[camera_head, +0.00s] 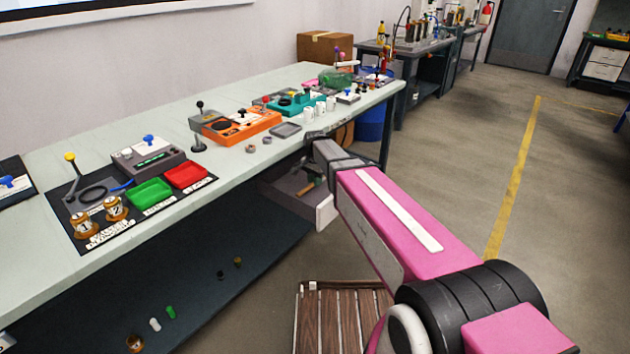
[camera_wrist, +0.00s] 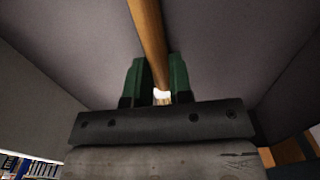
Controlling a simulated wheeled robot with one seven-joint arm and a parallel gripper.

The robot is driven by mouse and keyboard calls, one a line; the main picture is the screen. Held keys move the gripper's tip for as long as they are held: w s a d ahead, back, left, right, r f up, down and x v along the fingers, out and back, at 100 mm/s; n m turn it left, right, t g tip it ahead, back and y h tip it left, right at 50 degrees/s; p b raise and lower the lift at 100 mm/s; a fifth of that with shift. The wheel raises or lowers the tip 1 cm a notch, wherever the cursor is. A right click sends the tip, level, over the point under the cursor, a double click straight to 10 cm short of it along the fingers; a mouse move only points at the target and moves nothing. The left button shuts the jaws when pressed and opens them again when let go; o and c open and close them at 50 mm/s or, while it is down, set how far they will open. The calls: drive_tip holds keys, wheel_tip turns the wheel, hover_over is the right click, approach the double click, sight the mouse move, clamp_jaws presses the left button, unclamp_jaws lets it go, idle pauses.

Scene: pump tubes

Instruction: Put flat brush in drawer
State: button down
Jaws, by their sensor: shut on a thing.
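The flat brush (camera_wrist: 148,32) has a long wooden handle and a pale band near my fingers. My gripper (camera_wrist: 160,72) has green fingers and is shut on the brush, one finger on each side. In the wrist view, the grey inner faces of the drawer (camera_wrist: 225,40) surround the brush and fingers. In the head view, the open drawer (camera_head: 282,193) juts out under the workbench's front edge. A small wooden and green patch shows inside it, where my gripper reaches in; my arm hides part of this. I cannot tell whether the brush touches the drawer floor.
The workbench (camera_head: 110,130) above the drawer carries a green tray (camera_head: 149,193), a red tray (camera_head: 186,176), an orange device (camera_head: 241,126) and white cups. A slatted wooden platform (camera_head: 340,315) lies on the floor. The aisle to the right is clear.

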drive_tip(key=shift+f, duration=0.15)
drive_tip(key=c, duration=1)
unclamp_jaws()
wheel_tip(320, 180, up, 12)
drive_tip(key=shift+r, duration=0.15)
